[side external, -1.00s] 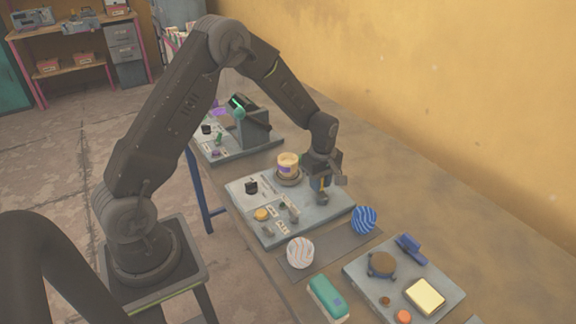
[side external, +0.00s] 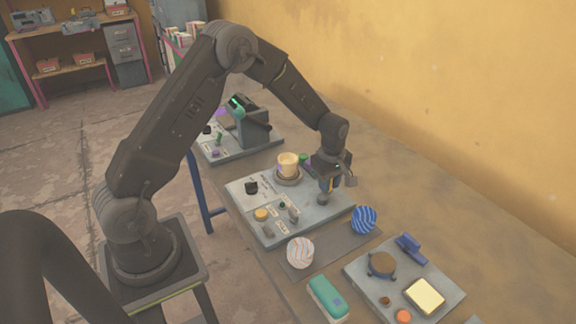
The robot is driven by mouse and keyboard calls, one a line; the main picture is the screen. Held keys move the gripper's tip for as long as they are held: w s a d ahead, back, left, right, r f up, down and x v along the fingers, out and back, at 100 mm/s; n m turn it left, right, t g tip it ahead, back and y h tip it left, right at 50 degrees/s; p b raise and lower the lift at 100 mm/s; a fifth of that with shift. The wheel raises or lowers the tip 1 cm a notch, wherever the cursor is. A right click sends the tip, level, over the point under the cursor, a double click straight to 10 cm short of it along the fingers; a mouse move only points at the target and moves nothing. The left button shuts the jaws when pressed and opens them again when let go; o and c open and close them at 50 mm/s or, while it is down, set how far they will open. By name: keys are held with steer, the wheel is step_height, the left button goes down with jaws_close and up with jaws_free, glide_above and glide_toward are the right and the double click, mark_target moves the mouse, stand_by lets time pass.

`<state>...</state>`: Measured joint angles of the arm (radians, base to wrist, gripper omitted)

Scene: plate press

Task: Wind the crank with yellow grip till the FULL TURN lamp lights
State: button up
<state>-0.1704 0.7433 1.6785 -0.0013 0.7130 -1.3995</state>
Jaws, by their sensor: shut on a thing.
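My gripper (side external: 327,189) points down over the right part of the middle grey plate (side external: 257,232). It is shut on the crank's grip, of which only a small yellow sliver shows between the dark fingers; the crank arm is mostly hidden. A round grey piece (side external: 323,199) shows just below the fingertips. A cream jar (side external: 288,162) with a purple patch at its left stands on a round base left of my gripper. A small green part (side external: 303,158) shows behind the jar. I cannot tell which part is the FULL TURN lamp or whether it is lit.
A yellow button (side external: 261,214) and small dark controls sit at the plate's front. A striped white cup (side external: 300,252) and blue striped cup (side external: 364,220) stand on a dark mat. Another plate (side external: 452,297) lies at lower right. The bench by the wall is clear.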

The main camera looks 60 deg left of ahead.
steer(key=shift+s+d+f, duration=0.2)
steer(key=shift+s+f, duration=0.05)
steer(key=shift+f, duration=0.1)
steer(key=shift+w+d, duration=0.1)
steer(key=shift+d, duration=0.95)
steer(key=shift+s, duration=0.2)
steer(key=shift+s+d, duration=0.35)
steer(key=shift+d, duration=0.1)
stand_by(0.4)
